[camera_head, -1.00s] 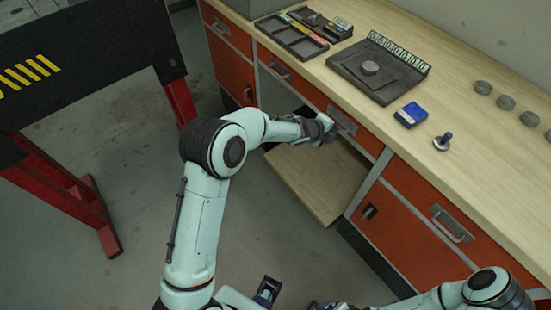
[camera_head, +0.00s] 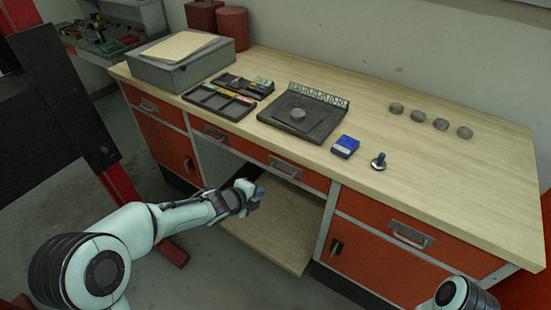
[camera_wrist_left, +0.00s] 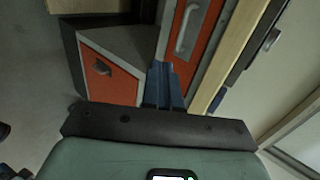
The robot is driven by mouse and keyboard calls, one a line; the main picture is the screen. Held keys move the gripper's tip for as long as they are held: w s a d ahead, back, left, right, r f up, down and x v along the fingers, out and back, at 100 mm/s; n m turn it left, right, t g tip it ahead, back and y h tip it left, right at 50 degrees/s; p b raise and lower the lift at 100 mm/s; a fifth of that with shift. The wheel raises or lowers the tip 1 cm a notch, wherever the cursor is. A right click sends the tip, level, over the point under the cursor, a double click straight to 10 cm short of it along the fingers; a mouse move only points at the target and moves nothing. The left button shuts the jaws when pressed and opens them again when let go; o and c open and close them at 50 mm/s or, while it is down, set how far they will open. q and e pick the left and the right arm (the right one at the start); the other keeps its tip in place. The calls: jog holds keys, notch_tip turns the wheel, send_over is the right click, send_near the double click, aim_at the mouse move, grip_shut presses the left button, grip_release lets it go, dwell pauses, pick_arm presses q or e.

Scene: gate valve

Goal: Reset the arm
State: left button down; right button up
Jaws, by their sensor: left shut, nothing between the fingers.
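My left arm comes in from the left in the head view. Its gripper (camera_head: 256,195) is in front of the workbench, below the tabletop edge and near the open knee space. In the left wrist view the blue fingers of the left gripper (camera_wrist_left: 163,85) are together with nothing between them. Past them are an orange cabinet door (camera_wrist_left: 108,75) and a drawer front with a handle (camera_wrist_left: 187,30). Of my right arm only a rounded link shows at the bottom right of the head view; its gripper is out of view.
The workbench (camera_head: 437,200) carries a dark plate fixture (camera_head: 290,125), a parts tray (camera_head: 215,100), a blue box (camera_head: 345,146), a small knobbed part (camera_head: 379,161), several grey discs (camera_head: 418,115) and a grey case (camera_head: 165,72). A lower shelf (camera_head: 270,230) sits under it. A dark red-legged stand is at left.

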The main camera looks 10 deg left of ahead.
pick_arm(q)
jog(key=s+d+f+n+g+p, duration=0.1)
jog(key=s+f+n+g, duration=0.2)
jog(key=s+f+n, duration=0.65)
jog(key=s+d+f+n+g+p, duration=0.1)
jog(key=s+f+n+g+p, duration=0.15)
jog(key=s+f+n, duration=0.7)
jog(key=s+f+n+g, duration=0.2)
jog(key=s+f, duration=0.3)
jog(key=s, duration=0.4)
jog(key=s+d+f+n+g, duration=0.1)
jog(key=s+f+n+g, duration=0.2)
jog(key=s, duration=0.6)
notch_tip(320, 180, down, 2)
jog(key=shift+d+f+n+p, duration=0.25)
jog(key=shift+d+n+p, duration=0.05)
jog(key=shift+n, duration=0.9)
pick_arm(e)
jog(key=r, duration=0.1)
jog(key=w+r, duration=0.1)
jog(key=r, duration=0.1)
jog(key=w+r, duration=0.1)
jog(key=shift+r, duration=0.3)
